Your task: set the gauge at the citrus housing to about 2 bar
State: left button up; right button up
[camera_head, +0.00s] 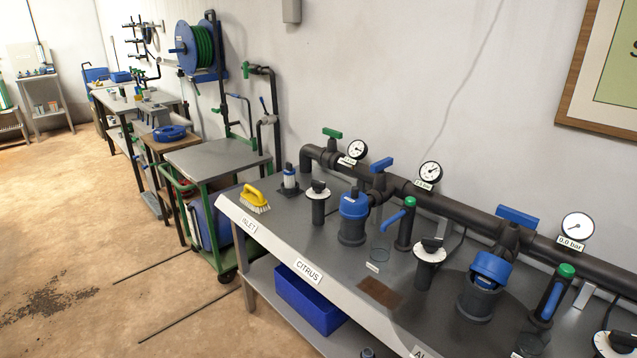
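The CITRUS label (308,271) is on the bench's front edge. Behind it stands a dark housing with a blue cap (353,207), upright under the black pipe. A black knob on a white dial (318,189) stands to its left. A blue-handled valve (381,165) sits on the pipe above, its handle slanted. A round gauge (430,173) is on the pipe to the right; its small readout looks like 2 point something bar, too small to be sure. Another gauge (356,149) is to the left, its readout unclear. Neither of my grippers is in view.
A second blue-capped housing (485,285), another dial knob (432,248) and a 0.0 bar gauge (577,226) are farther right. A yellow brush (255,198) lies at the bench's left end. A green-framed cart (218,160) stands beyond. The floor at left is open.

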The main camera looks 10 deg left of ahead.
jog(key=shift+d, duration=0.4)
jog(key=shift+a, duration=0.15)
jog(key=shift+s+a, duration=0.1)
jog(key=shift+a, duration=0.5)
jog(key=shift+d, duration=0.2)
